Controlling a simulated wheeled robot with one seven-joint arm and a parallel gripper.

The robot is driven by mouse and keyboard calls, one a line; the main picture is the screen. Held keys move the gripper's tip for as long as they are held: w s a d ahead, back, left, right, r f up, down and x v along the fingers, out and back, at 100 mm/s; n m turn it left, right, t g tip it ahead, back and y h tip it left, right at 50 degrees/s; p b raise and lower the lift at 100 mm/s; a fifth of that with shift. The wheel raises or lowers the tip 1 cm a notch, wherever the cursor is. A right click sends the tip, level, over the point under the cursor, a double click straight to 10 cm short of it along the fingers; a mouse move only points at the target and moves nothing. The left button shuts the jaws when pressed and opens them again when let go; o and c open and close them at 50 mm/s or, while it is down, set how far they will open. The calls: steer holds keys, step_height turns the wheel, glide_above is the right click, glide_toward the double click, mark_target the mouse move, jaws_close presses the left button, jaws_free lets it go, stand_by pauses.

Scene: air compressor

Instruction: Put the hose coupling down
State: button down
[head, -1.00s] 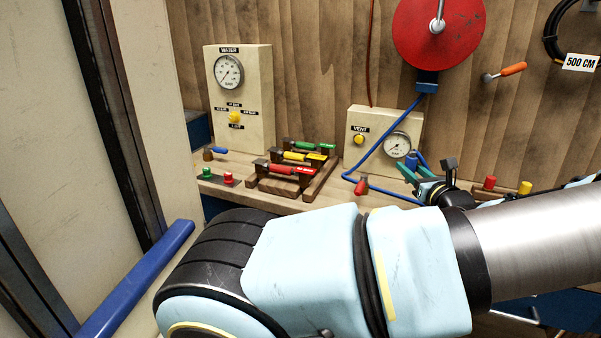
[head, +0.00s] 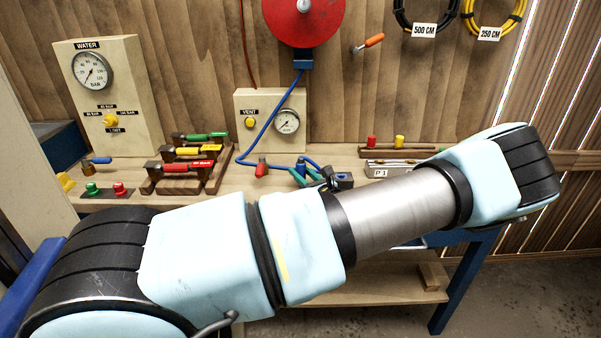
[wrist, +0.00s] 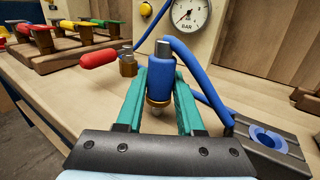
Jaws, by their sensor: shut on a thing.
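The hose coupling (wrist: 161,80) is a blue sleeve with a brass ring at its lower end, upright in the wrist view. My gripper (wrist: 161,92) has its teal fingers shut on it, one on each side. The blue hose (wrist: 200,78) rises from the coupling's top and bends down to the right. In the head view the coupling (head: 300,169) is small, over the workbench (head: 222,193) in front of the vent box, with my gripper (head: 305,176) partly hidden by my arm. I cannot tell whether its lower end touches the bench.
A red-handled brass valve (wrist: 102,58) stands just left of the coupling. A dark block with a blue ring (wrist: 268,139) lies to the right. The vent box (head: 272,118) stands behind. Colored-handled tools on a wooden rack (head: 185,170) are farther left. Some bare bench shows between them.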

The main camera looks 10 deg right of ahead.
steer(key=shift+f, duration=0.4)
steer(key=shift+f, duration=0.1)
steer(key=c, duration=0.5)
jaws_free()
